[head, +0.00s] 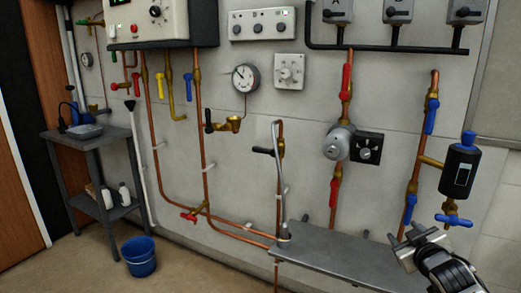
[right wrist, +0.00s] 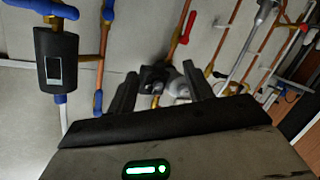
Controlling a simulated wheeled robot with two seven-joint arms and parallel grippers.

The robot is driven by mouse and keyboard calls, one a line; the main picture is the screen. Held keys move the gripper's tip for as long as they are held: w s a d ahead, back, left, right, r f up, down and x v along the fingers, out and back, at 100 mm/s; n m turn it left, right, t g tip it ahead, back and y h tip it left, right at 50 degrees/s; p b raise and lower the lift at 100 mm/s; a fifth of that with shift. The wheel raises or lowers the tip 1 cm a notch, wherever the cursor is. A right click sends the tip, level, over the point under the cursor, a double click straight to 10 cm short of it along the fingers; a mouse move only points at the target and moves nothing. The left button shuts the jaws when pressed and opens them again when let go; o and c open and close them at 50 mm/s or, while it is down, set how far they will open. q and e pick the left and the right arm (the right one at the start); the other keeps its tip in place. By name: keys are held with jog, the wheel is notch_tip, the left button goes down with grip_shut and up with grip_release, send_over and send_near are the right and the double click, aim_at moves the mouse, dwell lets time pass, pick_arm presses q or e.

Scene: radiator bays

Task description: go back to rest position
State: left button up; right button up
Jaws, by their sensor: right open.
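My right gripper (head: 410,238) is at the lower right of the head view, in front of the right end of a grey shelf. It is open, and nothing shows between its fingers. In the right wrist view, the two dark fingers of the gripper (right wrist: 160,80) stand apart, with the wall pipes and a round metal pump (right wrist: 179,88) behind them. My left gripper does not show in either view.
The grey shelf (head: 330,254) juts from the wall beside my right gripper. A black device with a blue cap (head: 459,171) hangs above it to the right. Copper pipes with red and blue valves line the wall. A side table (head: 85,140) and blue bucket (head: 139,257) stand left.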

jog(key=s+a+f+g+y, duration=0.3)
jog(key=s+a+f+y, duration=0.1)
jog(key=s+a+f, duration=1.1)
jog(key=s+a+m+g+y, duration=0.1)
jog(key=s+a+m, duration=0.1)
jog(key=s+a, duration=0.8)
jog(key=s, duration=0.5)
jog(key=shift+s+a+f+g+y, duration=0.15)
jog(key=shift+a+f+g+y, duration=0.15)
jog(key=shift+f, duration=0.05)
